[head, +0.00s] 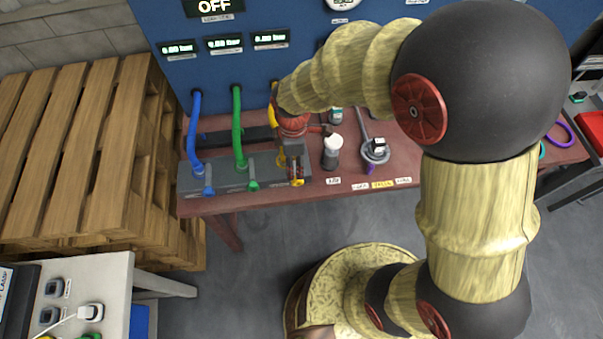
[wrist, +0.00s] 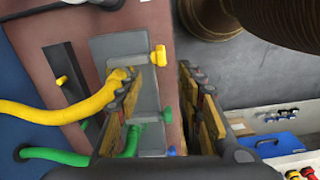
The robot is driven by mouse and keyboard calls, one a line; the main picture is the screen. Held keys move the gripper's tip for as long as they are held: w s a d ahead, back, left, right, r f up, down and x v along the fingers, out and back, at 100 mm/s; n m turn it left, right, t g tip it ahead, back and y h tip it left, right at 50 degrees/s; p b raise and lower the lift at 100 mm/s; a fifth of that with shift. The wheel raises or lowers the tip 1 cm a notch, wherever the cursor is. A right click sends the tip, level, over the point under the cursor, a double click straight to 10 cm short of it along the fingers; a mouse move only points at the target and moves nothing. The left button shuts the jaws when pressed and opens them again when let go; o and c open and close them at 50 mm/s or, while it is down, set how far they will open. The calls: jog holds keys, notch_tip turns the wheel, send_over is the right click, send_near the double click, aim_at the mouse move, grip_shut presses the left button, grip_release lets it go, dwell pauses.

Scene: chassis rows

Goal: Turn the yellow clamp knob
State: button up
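The yellow clamp knob (wrist: 158,55) sticks out from the grey manifold block (wrist: 122,45) in the wrist view, beside the end of the yellow hose (wrist: 60,112). My gripper (wrist: 160,70) is open, with one finger on each side of a gap. The knob shows just beyond the fingertips, in line with the gap; I cannot tell any contact. In the head view my gripper (head: 296,172) is at the right end of the manifold (head: 228,178) and hides most of the yellow knob. The gap between the fingers looks empty.
A green knob (head: 252,183) and a blue knob (head: 209,188) stand left along the manifold, under green (head: 238,125) and blue (head: 195,130) hoses. A white-capped bottle (head: 332,150) stands close right of my gripper. The blue panel (head: 300,60) rises behind the bench.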

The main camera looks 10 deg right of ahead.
aim_at(295, 178)
jog(key=shift+f+n, duration=0.2)
jog(key=shift+n, duration=0.3)
notch_tip(295, 178, down, 8)
jog(key=shift+r+b, duration=0.25)
jog(key=shift+b, duration=0.65)
jog(key=shift+c, duration=0.5)
grip_shut()
